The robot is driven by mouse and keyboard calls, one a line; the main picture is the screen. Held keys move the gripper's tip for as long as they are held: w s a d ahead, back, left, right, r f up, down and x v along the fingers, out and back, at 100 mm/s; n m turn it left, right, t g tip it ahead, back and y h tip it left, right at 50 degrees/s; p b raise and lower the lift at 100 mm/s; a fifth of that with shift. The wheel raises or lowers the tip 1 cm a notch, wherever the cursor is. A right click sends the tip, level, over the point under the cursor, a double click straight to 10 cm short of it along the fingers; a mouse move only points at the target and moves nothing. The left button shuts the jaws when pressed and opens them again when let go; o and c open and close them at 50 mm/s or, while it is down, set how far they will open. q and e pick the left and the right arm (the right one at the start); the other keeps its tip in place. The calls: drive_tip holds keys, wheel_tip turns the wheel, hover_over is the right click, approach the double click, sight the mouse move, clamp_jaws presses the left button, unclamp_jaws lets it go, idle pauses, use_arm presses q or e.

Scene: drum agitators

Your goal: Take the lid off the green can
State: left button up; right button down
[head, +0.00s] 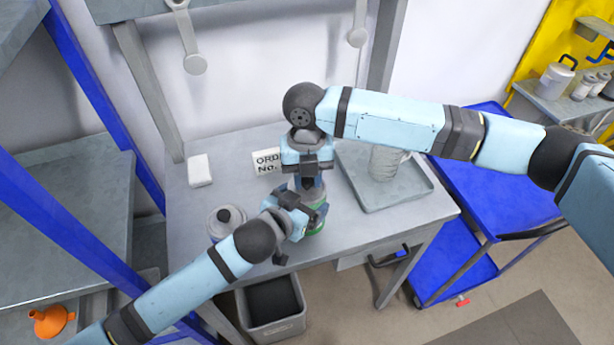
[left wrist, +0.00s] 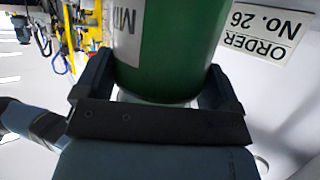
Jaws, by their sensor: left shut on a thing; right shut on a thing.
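The green can (head: 316,222) stands near the front of the grey table, mostly hidden behind my two grippers. In the left wrist view its green body (left wrist: 165,50) with a white label fills the middle, between the two fingers. My left gripper (head: 297,212) is shut around the can's side from the left; it also shows in the left wrist view (left wrist: 155,88). My right gripper (head: 307,182) points down over the can's top and is shut on the lid there. The lid is hidden by the gripper, so I cannot tell whether it touches the can.
A lidded pot with a black knob (head: 227,215) stands left of the can. A grey tray (head: 418,198) holding a clear jug (head: 385,163) lies to the right. An order card (head: 267,161) and a white block (head: 199,170) are behind. A grey bin (head: 272,325) stands below the table edge.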

sight(307, 182)
drive_tip(key=shift+r, duration=0.1)
drive_tip(key=shift+r, duration=1.95)
use_arm(q)
drive_tip(key=o, duration=1)
